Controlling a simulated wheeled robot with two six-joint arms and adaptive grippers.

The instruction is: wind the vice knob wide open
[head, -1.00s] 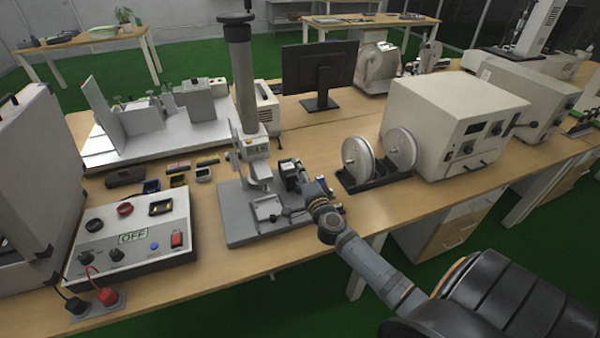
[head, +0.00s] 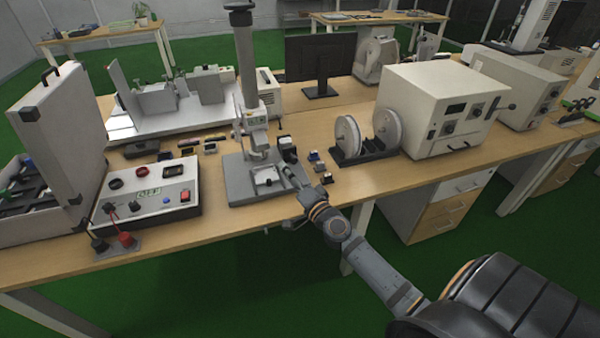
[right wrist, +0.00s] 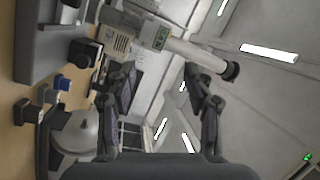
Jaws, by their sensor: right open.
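The grey test stand (head: 232,183) stands near the bench's front edge, its column rising from the back of its base. The small vice (head: 267,179) sits on that base. I cannot make out its knob; it is too small or hidden by my gripper. My right gripper (head: 292,177) is just right of the vice, at the base's right edge. In the right wrist view my gripper (right wrist: 160,72) has its two fingers apart with nothing held between them. The stand's pale column (right wrist: 190,52) and green display show beyond them. My left gripper is not in view.
A black device (head: 288,148) stands behind my right gripper. Small blocks (head: 326,178) lie to its right, before a stand with two pale discs (head: 347,136). A control box (head: 150,205) stands left of the stand. Bare bench lies right of the blocks.

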